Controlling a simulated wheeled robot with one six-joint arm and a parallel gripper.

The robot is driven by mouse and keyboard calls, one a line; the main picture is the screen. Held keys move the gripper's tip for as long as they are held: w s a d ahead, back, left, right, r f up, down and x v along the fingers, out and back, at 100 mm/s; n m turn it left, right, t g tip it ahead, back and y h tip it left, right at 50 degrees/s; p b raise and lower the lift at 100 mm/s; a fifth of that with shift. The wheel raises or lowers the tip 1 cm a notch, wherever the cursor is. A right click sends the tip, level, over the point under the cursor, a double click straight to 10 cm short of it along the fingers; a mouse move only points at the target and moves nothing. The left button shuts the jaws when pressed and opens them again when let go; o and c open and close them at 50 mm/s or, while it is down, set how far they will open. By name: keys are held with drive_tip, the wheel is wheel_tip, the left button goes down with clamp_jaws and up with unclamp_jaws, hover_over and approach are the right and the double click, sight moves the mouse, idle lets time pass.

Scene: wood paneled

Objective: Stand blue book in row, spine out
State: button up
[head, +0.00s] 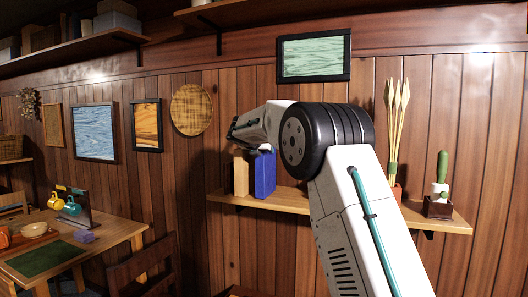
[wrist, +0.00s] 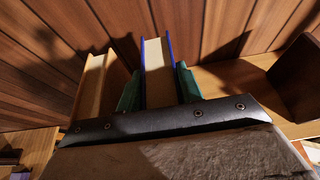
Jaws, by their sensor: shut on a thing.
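The blue book (head: 264,175) is upright at the wall shelf, just right of a tan book (head: 240,173), with blue faces toward the head camera. In the wrist view, the blue book (wrist: 157,58) shows cream page edges between thin blue covers. My gripper (wrist: 159,80) is shut on it, one green finger on each side. The tan book (wrist: 93,85) stands left of it with a gap between them. In the head view my arm hides much of the gripper. I cannot tell whether the blue book's lower edge touches the shelf.
The wooden shelf (head: 291,198) runs along the paneled wall. A dark block (wrist: 298,78) stands right of the blue book, with bare shelf between. Farther right are a pot with tall stems (head: 397,130) and a green-handled item (head: 441,170). A framed picture (head: 314,57) hangs above.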

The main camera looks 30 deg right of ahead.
drive_tip(key=shift+f, duration=0.15)
drive_tip(key=o, duration=1.2)
drive_tip(key=shift+f, duration=0.15)
drive_tip(key=shift+c, duration=0.2)
drive_tip(key=shift+r, duration=0.2)
drive_tip(key=v, duration=1.2)
drive_tip(key=shift+s+f, duration=0.1)
